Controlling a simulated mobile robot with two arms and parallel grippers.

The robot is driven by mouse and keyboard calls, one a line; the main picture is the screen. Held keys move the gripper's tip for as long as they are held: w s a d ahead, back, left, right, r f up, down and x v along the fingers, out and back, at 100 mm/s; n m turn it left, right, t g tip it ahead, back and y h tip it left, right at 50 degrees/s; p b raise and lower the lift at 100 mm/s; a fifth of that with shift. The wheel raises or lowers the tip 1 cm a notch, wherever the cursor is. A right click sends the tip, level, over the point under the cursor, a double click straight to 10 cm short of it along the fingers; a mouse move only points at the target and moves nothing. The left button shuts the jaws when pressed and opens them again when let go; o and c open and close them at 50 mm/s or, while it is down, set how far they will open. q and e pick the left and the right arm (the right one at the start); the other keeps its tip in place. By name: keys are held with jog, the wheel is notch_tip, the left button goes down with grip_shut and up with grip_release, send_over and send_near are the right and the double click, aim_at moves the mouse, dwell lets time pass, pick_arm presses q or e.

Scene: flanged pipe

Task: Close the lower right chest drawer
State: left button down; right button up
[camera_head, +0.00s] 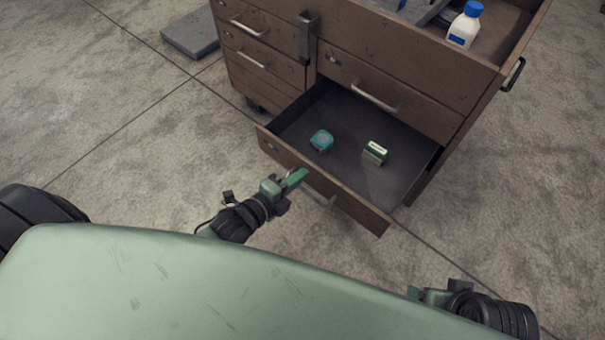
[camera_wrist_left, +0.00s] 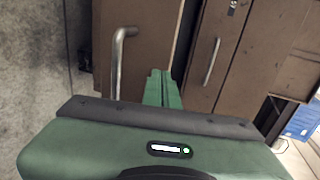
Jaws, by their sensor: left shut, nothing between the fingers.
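The lower right drawer (camera_head: 370,213) of the brown chest is pulled well out, its dark inside showing. A teal tape-measure-like item (camera_head: 321,140) and a small green-and-white box (camera_head: 375,152) lie in it. A metal bar handle (camera_head: 320,197) is on its front. My left gripper (camera_head: 303,173) is shut and empty, its tips at or very near the drawer front, left of the handle; contact is unclear. The left wrist view shows its closed green fingers (camera_wrist_left: 161,88) beside a metal handle (camera_wrist_left: 118,65). My right gripper (camera_head: 414,292) is low at the right, its fingers mostly hidden.
The drawer above (camera_head: 385,90) and the left-hand drawers (camera_head: 250,45) look shut. A white bottle with a blue cap (camera_head: 463,28) stands in the chest's open top. A grey slab (camera_head: 190,35) lies on the floor behind left.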

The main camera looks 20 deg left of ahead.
pick_arm(q)
jog(key=shift+w+d, duration=0.3)
jog(key=shift+w, duration=0.4)
pick_arm(e)
jog(key=shift+f, duration=0.15)
